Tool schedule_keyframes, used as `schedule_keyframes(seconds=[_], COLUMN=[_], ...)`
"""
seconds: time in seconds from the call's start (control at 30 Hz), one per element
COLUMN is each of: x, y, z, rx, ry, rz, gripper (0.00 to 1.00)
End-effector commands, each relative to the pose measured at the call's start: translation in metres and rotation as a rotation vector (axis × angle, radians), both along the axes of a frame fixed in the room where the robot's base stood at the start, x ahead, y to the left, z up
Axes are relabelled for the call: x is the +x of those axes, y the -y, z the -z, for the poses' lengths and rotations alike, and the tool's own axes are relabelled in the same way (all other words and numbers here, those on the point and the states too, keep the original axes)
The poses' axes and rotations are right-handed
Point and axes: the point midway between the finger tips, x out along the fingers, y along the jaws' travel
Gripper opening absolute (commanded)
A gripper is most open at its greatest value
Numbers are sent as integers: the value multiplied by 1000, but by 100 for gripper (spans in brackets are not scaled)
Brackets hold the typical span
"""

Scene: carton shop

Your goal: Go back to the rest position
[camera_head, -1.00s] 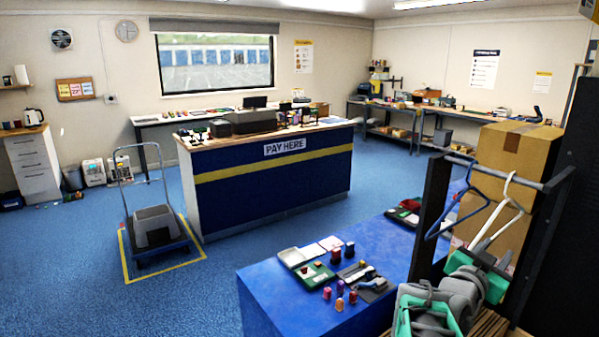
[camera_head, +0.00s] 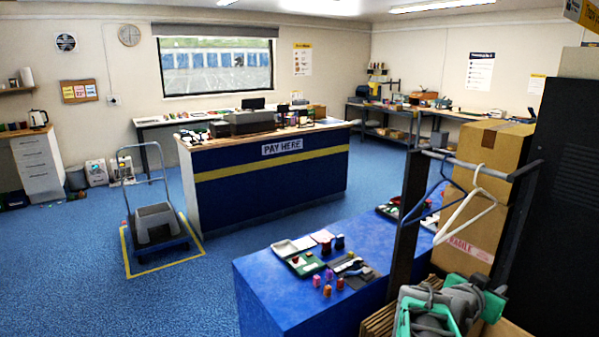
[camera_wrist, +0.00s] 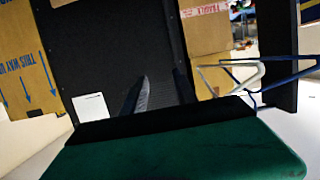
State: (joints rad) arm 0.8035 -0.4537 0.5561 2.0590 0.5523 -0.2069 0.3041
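My folded grey and green arm, with my gripper (camera_head: 488,300), is at the bottom right of the head view, below the rail and low in front of the cartons. Its fingertips cannot be made out there. A white hanger (camera_head: 464,215) and a blue hanger (camera_head: 426,203) hang from the grey rail (camera_head: 478,166). Both also show at the right of the wrist view, the white hanger (camera_wrist: 240,72) and the blue hanger (camera_wrist: 290,72), apart from the green part.
Large cartons (camera_head: 490,148) stand behind the rail, beside a tall black panel (camera_head: 565,200). A blue table (camera_head: 300,295) bears small items and trays. The pay counter (camera_head: 270,185) and a trolley (camera_head: 160,245) stand farther off. Blue floor lies open at the left.

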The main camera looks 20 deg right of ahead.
Motion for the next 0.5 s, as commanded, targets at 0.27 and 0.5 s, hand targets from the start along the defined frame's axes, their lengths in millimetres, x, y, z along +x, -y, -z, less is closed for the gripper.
schedule_keyframes(seconds=[0.27,0.5], x=[-7,-13], y=[-56,-206], z=[99,166], rx=[364,845], ry=[-206,-488], rz=[-72,-360], gripper=[35,35])
